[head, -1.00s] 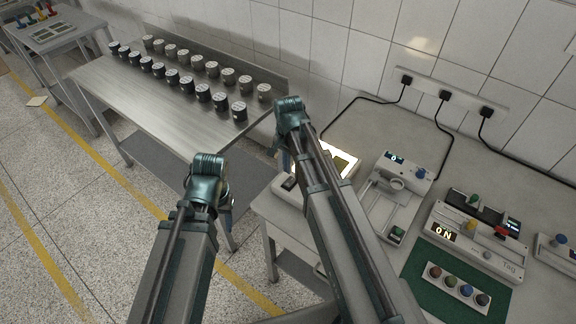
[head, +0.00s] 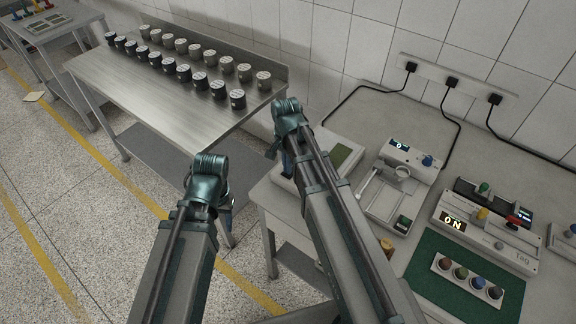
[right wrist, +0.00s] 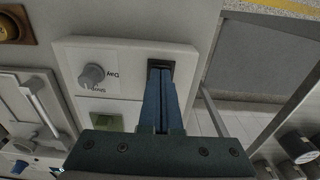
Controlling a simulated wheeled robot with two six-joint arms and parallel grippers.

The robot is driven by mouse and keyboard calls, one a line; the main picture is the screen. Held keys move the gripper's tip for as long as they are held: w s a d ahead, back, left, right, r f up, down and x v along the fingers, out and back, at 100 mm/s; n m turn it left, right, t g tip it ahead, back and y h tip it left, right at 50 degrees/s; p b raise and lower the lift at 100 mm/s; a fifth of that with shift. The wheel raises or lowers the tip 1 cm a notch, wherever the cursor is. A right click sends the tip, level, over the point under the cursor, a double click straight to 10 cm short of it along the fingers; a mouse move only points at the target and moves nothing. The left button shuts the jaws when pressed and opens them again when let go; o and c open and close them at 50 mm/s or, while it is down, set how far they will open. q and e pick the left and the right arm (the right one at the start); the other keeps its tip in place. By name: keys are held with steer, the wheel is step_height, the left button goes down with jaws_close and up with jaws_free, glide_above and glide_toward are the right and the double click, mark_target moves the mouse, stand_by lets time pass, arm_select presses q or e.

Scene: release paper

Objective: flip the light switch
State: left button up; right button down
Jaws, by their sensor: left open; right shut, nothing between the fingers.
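A pale box (head: 322,150) with a greenish panel stands at the left end of the grey bench, partly behind my right arm. It looks unlit. In the right wrist view the box (right wrist: 110,52) carries a grey knob marked "Day" and "Show" (right wrist: 92,75). A dark recessed switch (right wrist: 160,65) sits at its edge. My right gripper (right wrist: 160,72) is shut and empty, its blue fingertips at this switch and partly hiding it. My left gripper (head: 228,196) is open, low beside the bench and mostly hidden behind its wrist.
A device with a blue knob (head: 403,180) and another showing "ON" (head: 490,225) stand right of the box. A green mat (head: 440,285) lies in front. A steel table (head: 165,95) with rows of dark jars is at the left. Black cables run to wall sockets.

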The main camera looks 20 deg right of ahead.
mark_target(286, 175)
steer(key=shift+w+d, duration=0.2)
steer(key=shift+w+d+r, duration=0.2)
steer(key=shift+w+d, duration=0.2)
steer(key=shift+d, duration=0.1)
steer(key=shift+r+p, duration=0.15)
steer(key=shift+p, duration=0.2)
steer(key=shift+s+r+p, duration=0.1)
steer(key=shift+r+p, duration=0.45)
step_height(286, 175, up, 12)
steer(key=s+a+p, duration=0.1)
steer(key=a+p, duration=0.1)
steer(key=p, duration=1)
steer(key=shift+s+r, duration=0.2)
steer(key=shift+s, duration=0.05)
